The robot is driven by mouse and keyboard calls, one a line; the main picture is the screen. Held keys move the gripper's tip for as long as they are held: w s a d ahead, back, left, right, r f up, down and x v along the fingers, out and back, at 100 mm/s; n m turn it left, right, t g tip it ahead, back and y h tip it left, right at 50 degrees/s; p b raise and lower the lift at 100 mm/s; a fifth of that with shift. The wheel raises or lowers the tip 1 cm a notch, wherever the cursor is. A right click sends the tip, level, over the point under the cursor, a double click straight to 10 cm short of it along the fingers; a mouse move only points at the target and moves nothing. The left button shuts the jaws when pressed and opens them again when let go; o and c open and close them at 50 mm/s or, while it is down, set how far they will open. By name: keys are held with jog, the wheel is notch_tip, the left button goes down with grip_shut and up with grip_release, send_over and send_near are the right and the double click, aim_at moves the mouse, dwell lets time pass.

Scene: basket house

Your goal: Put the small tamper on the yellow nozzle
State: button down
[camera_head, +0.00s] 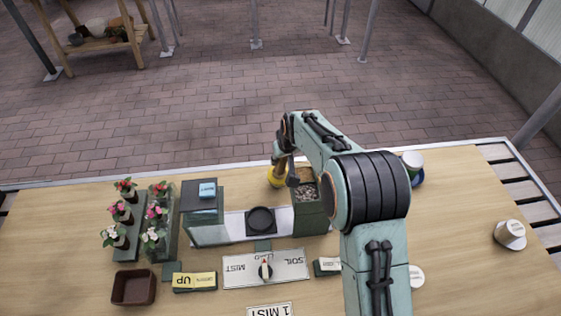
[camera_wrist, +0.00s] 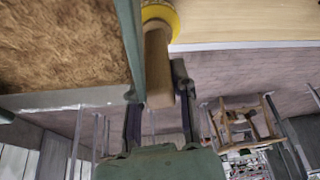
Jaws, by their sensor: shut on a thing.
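My gripper (camera_wrist: 157,94) is shut on a wooden cylindrical handle, apparently the small tamper (camera_wrist: 158,62). The handle's far end meets a round yellow piece (camera_wrist: 162,14), apparently the yellow nozzle; I cannot tell whether they touch or are seated. In the head view the yellow piece (camera_head: 274,176) shows at the back of the table, left of the bins, close beside my gripper. My arm and the gripper's dark parts hide most of the tamper there.
Bins of brown soil (camera_head: 306,174) and pebbles (camera_head: 306,192) stand beside my gripper. A black round dish (camera_head: 261,220) sits in front. Potted flowers (camera_head: 123,210) stand left; a lettered panel (camera_head: 265,268) is in front.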

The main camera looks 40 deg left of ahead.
notch_tip(320, 180, up, 9)
jog(key=shift+s+d+r, duration=0.1)
jog(key=shift+s+d, duration=0.05)
jog(key=f+m, duration=0.1)
jog(key=f, duration=0.2)
jog(key=w+a+f+m+h, duration=0.1)
jog(key=f, duration=0.2)
jog(key=a+f+m+h, duration=0.1)
jog(key=f, duration=0.2)
jog(key=shift+w+g, duration=0.25)
jog(key=shift+g, duration=0.15)
jog(key=shift+f, duration=0.15)
jog(key=c, duration=0.9)
grip_release()
jog(key=shift+c, duration=0.2)
